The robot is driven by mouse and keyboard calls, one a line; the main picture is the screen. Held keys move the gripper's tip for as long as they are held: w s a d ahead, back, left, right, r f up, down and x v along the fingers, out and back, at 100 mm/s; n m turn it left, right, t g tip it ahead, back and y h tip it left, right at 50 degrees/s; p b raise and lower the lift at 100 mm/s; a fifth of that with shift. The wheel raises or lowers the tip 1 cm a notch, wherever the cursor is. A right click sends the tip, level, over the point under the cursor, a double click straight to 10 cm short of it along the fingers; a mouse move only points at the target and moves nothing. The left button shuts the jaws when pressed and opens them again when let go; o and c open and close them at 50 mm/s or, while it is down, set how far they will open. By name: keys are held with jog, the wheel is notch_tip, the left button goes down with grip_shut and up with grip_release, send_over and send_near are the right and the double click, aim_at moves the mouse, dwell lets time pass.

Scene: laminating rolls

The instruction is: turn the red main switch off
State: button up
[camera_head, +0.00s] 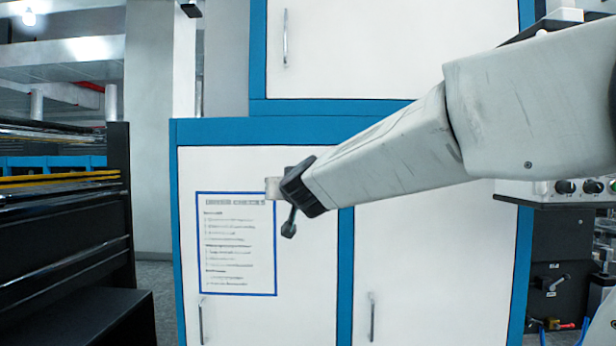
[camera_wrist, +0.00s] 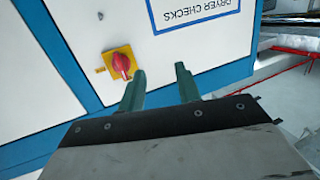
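The red main switch (camera_wrist: 121,65) is a rotary knob on a yellow square plate, mounted on a white cabinet panel in the wrist view. Its handle looks slanted in the picture, but its set position cannot be read. My gripper (camera_wrist: 160,69) is open and empty, with its two green-grey fingers apart. The switch lies just left of the left finger, not between the fingers; I cannot tell the exact gap. In the head view my gripper (camera_head: 284,210) is in front of the cabinet, and the switch is not visible there, apparently hidden behind it.
A blue-edged white cabinet (camera_head: 440,270) with door handles fills the middle. A blue-framed check sheet (camera_head: 237,245) is on its left door, and shows upside down in the wrist view (camera_wrist: 190,12). A dark machine (camera_head: 65,240) stands at left, and a control box (camera_head: 560,190) at right.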

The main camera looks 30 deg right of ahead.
jog(key=w+d+r+m+h, duration=0.2)
jog(key=w+d+h, duration=0.3)
jog(key=w+d, duration=0.3)
jog(key=d+m, duration=0.1)
jog(key=d, duration=0.2)
jog(key=shift+d+r+g, duration=0.2)
jog(key=shift+r+g, duration=0.15)
jog(key=shift+g, duration=0.05)
jog(key=shift+c, duration=0.3)
grip_shut()
